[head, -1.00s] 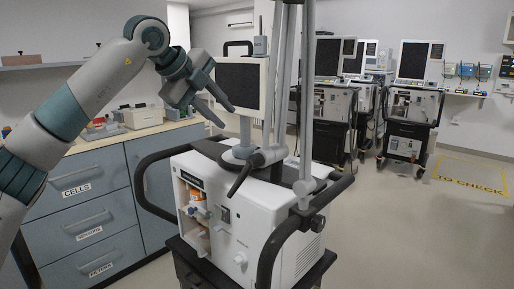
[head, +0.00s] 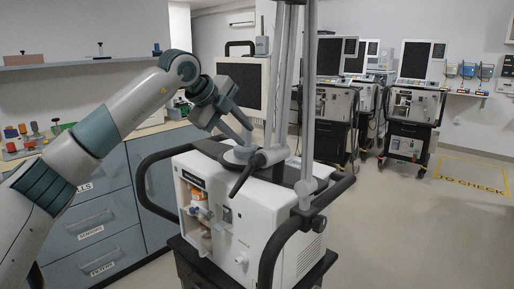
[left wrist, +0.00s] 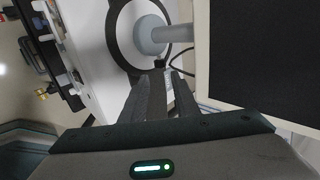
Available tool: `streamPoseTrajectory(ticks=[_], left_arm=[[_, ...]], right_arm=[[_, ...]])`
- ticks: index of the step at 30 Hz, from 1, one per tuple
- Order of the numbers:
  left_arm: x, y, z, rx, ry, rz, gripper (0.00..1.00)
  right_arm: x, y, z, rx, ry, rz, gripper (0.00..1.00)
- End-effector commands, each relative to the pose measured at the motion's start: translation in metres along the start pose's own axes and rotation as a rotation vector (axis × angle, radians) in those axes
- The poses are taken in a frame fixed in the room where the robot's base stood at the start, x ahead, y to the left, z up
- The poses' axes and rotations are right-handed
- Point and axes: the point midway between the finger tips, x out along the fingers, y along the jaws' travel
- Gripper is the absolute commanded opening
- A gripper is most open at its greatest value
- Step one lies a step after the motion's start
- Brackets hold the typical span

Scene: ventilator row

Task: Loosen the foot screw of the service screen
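The service screen (head: 241,84) is a dark panel on a pole above the white ventilator (head: 255,235). Its round grey foot (head: 238,155) sits on the ventilator's top. In the left wrist view the panel (left wrist: 265,50) is at the right and the grey foot (left wrist: 150,36) at the top centre. A small dark piece (left wrist: 158,64), possibly the foot screw, shows at the foot's edge, just beyond the fingertips. My right gripper is out of view.
Vertical grey poles (head: 308,100) rise right of the foot. A black handle rail (head: 150,185) curves around the ventilator's left side. A drawer cabinet (head: 95,225) stands at left. Several ventilators are at the back; the floor at right is clear.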

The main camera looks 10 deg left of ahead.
Motion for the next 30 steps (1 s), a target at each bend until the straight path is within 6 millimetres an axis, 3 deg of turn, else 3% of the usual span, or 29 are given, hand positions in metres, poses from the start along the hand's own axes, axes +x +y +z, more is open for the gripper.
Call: streamPoseTrajectory(ticks=[9, 15, 29, 30], left_arm=[[0.058, 0.001, 0.0, -0.001, 0.001, 0.003, 0.28], [0.081, 0.0, 0.0, -0.001, 0.001, 0.002, 0.28], [0.091, 0.0, 0.0, 0.0, 0.0, 0.0, 0.28], [0.09, 0.0, 0.0, 0.0, 0.0, 0.0, 0.23]], right_arm=[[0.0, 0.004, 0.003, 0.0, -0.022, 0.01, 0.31], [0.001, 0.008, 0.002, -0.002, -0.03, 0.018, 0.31], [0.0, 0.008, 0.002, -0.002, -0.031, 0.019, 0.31], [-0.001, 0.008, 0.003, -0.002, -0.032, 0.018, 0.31]])
